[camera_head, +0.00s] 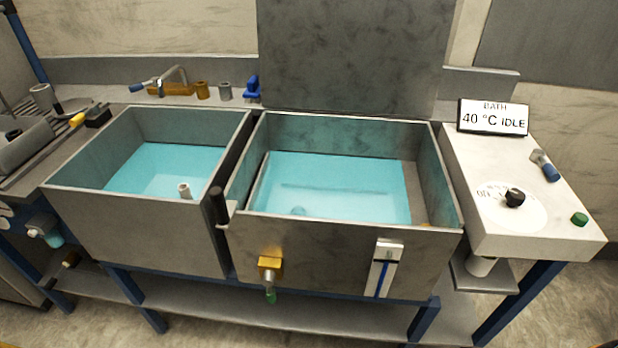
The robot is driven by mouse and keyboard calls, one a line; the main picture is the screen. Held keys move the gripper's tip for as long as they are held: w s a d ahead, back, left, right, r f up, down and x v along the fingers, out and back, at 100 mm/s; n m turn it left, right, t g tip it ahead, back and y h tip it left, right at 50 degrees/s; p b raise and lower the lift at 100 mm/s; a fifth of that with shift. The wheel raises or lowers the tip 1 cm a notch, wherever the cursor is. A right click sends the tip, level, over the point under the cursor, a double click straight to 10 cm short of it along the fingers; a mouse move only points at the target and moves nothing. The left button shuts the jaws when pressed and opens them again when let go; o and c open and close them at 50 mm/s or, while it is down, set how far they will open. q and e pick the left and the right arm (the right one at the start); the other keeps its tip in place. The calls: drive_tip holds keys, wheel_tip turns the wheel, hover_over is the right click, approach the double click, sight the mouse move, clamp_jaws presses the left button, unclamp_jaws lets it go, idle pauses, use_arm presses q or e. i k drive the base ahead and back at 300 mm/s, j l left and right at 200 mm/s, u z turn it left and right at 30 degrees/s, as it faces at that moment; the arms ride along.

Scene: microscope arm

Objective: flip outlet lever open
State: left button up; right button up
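A brass outlet valve (270,265) sits low on the front wall of the right bath (330,247). A small green-tipped part (271,295), which looks like its lever, hangs straight down below the brass body. The right bath holds blue-green water (340,185). Neither of my grippers is in view, and nothing touches the valve.
A gauge with a blue line (382,270) is on the same front wall, right of the valve. A left basin (140,225) also holds water. A control panel (470,180) with a dial (515,197) and "40 °C IDLE" display (493,117) stands right. A shelf (200,298) runs below.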

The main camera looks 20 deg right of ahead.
sight(537, 156)
drive_tip(key=z, duration=1.95)
